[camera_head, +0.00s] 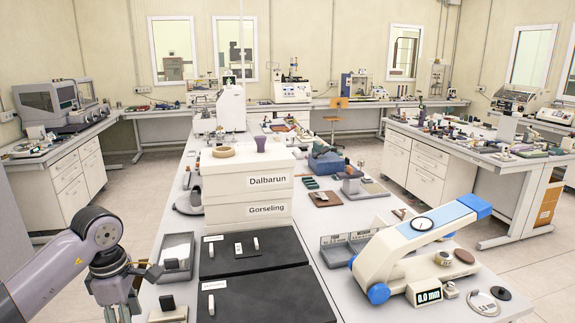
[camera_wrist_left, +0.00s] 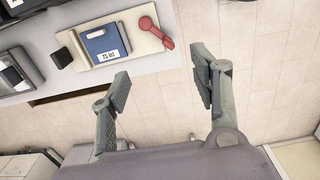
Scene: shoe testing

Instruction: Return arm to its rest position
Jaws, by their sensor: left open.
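My left arm comes in from the left in the head view, and my left gripper (camera_head: 132,285) hangs at the left edge of the central bench (camera_head: 178,250). In the left wrist view the left gripper (camera_wrist_left: 165,88) has its two fingers wide apart. Nothing is between the fingers; bare floor tiles (camera_wrist_left: 165,110) show behind them. The fingertips are apart from the objects on the bench. My right gripper is not in view.
The bench near the left gripper holds a grey tray (camera_head: 165,273), black mats (camera_head: 285,295), white boxes marked Dalbarun and Gorseling (camera_head: 215,190), and a white and blue tester (camera_head: 410,265). The wrist view shows a blue block (camera_wrist_left: 100,45) and a red handset-shaped thing (camera_wrist_left: 155,30). Floor left of the bench is clear.

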